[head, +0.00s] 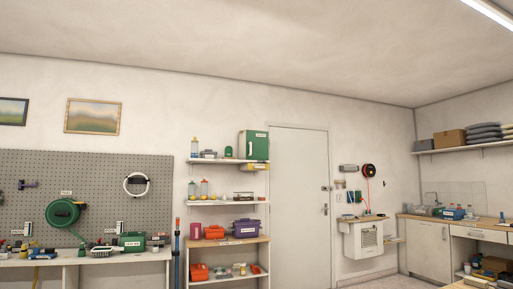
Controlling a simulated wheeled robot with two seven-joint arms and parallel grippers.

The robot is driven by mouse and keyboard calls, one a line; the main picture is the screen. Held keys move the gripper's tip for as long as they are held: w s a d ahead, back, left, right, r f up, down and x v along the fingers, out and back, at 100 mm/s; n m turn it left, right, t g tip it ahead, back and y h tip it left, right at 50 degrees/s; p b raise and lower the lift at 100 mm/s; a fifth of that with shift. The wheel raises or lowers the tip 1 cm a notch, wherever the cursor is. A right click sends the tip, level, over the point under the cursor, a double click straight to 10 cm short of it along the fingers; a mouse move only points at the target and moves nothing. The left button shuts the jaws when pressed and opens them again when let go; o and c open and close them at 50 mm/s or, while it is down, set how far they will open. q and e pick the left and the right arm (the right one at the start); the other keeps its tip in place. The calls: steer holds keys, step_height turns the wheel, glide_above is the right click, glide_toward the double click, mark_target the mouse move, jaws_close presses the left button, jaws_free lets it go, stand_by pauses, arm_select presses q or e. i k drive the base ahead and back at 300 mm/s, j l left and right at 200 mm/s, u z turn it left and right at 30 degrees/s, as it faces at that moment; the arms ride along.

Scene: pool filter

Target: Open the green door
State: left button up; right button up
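A small green cabinet (253,145) with a white label on its front stands on the top shelf of a white shelving unit. Its green front looks shut, and a small pale handle seems to show on it, though it is too small to be sure. A full-height white door (300,200) in the wall beside the shelves is closed, with a dark handle at its right edge. Neither of my grippers shows in the head view.
A workbench (85,257) stands under a pegboard at left. A counter (430,245) and wall shelf (470,147) are at right.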

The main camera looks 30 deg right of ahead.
mark_target(258, 142)
steer(key=i+l+z, duration=0.3)
steer(key=i, duration=0.2)
steer(key=i+l+z, duration=0.25)
steer(key=i, duration=0.2)
steer(key=i+z, duration=0.35)
steer(key=i, duration=1.7)
steer(key=j, duration=0.1)
